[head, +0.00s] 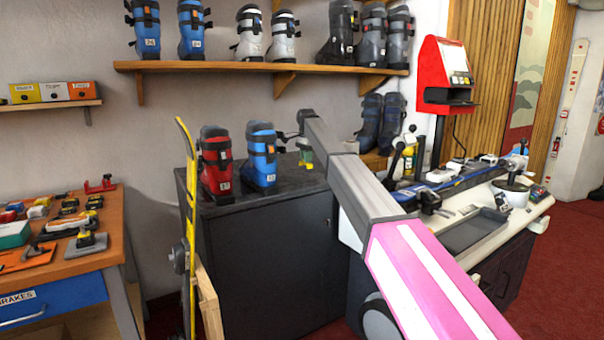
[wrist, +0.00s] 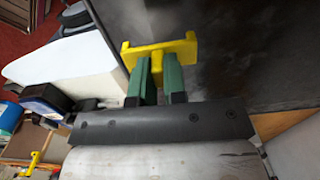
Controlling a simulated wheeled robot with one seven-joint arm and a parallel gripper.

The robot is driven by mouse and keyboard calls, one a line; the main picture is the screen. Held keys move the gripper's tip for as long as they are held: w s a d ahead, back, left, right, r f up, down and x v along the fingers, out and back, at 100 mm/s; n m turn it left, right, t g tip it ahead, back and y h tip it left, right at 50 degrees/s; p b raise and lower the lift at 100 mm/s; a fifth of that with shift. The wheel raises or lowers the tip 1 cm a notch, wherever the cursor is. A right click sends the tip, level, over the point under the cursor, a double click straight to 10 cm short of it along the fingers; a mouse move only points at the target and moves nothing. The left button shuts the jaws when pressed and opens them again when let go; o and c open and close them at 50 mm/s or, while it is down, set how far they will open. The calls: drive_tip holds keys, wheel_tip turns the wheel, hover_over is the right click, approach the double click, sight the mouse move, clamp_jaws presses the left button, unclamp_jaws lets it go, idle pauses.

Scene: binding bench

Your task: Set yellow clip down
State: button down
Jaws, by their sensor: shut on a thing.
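The yellow clip (wrist: 186,50) is between the green fingers of my gripper (wrist: 157,66) in the wrist view, and the gripper is shut on it. A flat yellow part of the clip sticks out past the fingertips on both sides. In the head view my gripper (head: 305,151) points down over the right back part of the dark cabinet top, and a little yellow shows at its tips. The dark cabinet top (wrist: 240,60) lies behind the clip in the wrist view. I cannot tell whether the clip touches it.
A red boot (head: 216,165) and a blue boot (head: 262,160) stand on the cabinet (head: 265,260) left of my gripper. More boots line the wall shelf (head: 250,67) above. A white-topped bench (head: 475,215) with a ski stands at right, an orange workbench (head: 95,260) at left.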

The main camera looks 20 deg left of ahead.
drive_tip(key=shift+f, duration=3.15)
drive_tip(key=c, duration=1.2)
unclamp_jaws()
drive_tip(key=shift+f, duration=0.1)
drive_tip(key=shift+o, duration=0.2)
wheel_tip(320, 180, up, 12)
drive_tip(key=shift+r, duration=0.15)
